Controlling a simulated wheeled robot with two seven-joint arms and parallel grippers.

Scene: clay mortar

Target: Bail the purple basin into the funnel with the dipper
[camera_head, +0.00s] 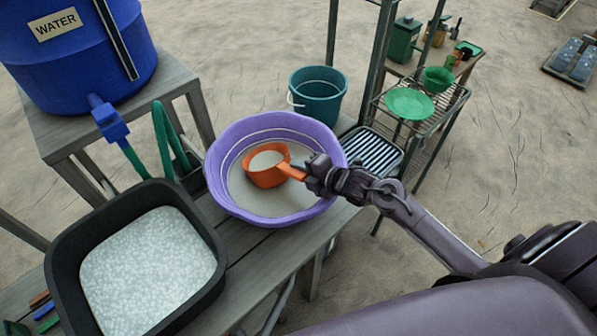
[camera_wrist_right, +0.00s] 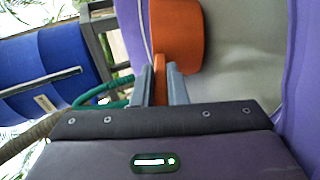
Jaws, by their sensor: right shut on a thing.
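The purple basin (camera_head: 222,180) stands on the wooden bench and holds a pale grey layer. The orange dipper (camera_head: 265,178) is inside the basin's outline, its cup looking upright with pale contents; I cannot tell whether it touches the liquid. My right gripper (camera_head: 306,174) is shut on the dipper's handle at the basin's right side. In the right wrist view my right gripper's fingers (camera_wrist_right: 160,88) pinch the orange handle, with the dipper (camera_wrist_right: 177,35) beyond them. My left gripper is not in view. I cannot make out a funnel.
A black tub (camera_head: 62,262) of pale, mottled contents stands front left of the basin. A blue water barrel (camera_head: 75,70) with a tap and green hose is behind left. A teal bucket (camera_head: 318,98), a ribbed black tray (camera_head: 372,150) and a wire rack (camera_head: 440,112) with green dishes lie beyond.

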